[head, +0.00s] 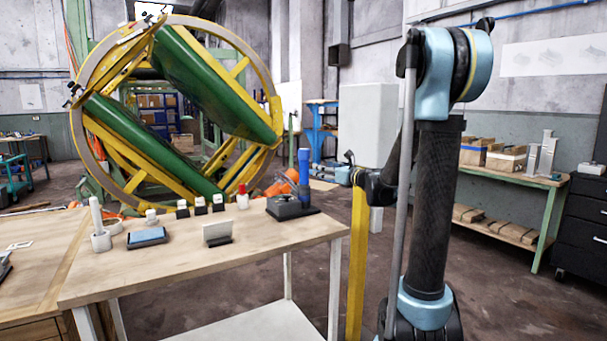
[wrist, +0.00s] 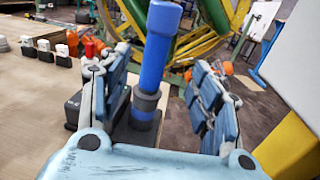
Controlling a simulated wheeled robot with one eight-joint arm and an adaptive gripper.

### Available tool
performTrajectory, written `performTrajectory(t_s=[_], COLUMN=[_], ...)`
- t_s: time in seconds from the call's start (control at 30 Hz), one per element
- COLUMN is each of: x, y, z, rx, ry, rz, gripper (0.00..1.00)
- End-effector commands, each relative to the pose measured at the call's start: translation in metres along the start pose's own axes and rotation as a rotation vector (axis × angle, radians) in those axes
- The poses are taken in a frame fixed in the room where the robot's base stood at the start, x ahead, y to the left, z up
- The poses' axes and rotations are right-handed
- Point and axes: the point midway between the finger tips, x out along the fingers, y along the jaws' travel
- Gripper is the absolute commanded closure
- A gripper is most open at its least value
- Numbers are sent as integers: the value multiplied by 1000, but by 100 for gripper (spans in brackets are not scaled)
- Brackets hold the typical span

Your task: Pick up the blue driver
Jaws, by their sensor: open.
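The blue driver (head: 304,172) stands upright in a dark base (head: 287,207) at the right end of the wooden table, in the head view. It also shows in the wrist view (wrist: 157,62), rising between the two fingers of my gripper (wrist: 168,95). My gripper is open, with one padded finger to the left of the driver and the other to its right. A gap shows between the driver and the right finger. The left finger is nearer to it, and I cannot tell whether they touch.
A large green and yellow ring machine (head: 178,105) stands behind. A yellow post (head: 358,265) stands at the table's right.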

Motion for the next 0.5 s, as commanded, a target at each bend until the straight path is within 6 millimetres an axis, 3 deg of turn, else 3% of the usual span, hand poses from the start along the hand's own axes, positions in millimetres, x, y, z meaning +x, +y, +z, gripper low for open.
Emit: performTrajectory(t_s=[0.3, 0.5], x=[56, 75], y=[2, 1], z=[-1, -1], rx=[-2, -2], ry=[1, 1], rz=[4, 2], gripper=[42, 42])
